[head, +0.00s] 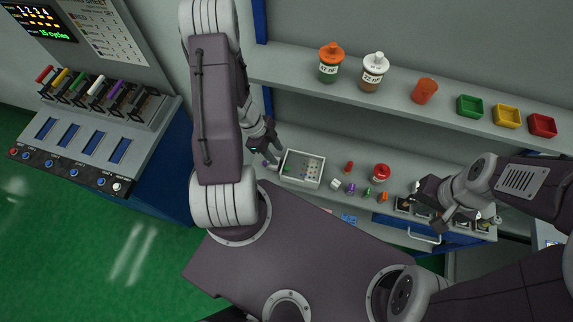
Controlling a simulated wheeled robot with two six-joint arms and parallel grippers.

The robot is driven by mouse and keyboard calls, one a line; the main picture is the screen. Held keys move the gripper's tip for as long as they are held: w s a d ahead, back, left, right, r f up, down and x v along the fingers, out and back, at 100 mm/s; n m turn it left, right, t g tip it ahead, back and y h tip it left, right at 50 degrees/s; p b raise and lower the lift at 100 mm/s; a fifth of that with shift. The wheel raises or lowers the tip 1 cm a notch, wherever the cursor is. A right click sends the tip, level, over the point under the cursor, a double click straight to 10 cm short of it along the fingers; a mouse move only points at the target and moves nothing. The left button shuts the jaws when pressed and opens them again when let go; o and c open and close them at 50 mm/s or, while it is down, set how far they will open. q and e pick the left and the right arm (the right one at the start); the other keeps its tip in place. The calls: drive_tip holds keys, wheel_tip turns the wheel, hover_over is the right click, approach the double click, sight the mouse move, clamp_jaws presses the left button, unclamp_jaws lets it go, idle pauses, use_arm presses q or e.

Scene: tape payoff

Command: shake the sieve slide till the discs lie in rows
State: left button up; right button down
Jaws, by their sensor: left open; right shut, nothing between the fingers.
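A pale rectangular tray (284,176), which looks like the sieve slide, lies on the lower shelf in the head view. My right gripper (425,196) is shut and empty, well to the right of the tray, over the small compartments.
Small coloured pieces (352,188) and a red-capped jar (381,172) stand right of the tray. The upper shelf holds bottles (330,62), an orange cup (424,91) and coloured bins (470,106). A console with levers (96,92) stands left. Green floor (100,240) is clear.

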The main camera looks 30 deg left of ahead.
sight(286, 167)
use_arm(q)
drive_tip(key=b+x, duration=0.1)
drive_tip(key=x, duration=0.3)
drive_tip(key=b+x, duration=0.2)
drive_tip(key=x, duration=0.2)
drive_tip(key=shift+a, duration=0.25)
drive_tip(key=shift+d+f, duration=0.35)
drive_tip(key=shift+f, duration=0.15)
drive_tip(key=shift+c, duration=0.9)
clamp_jaws()
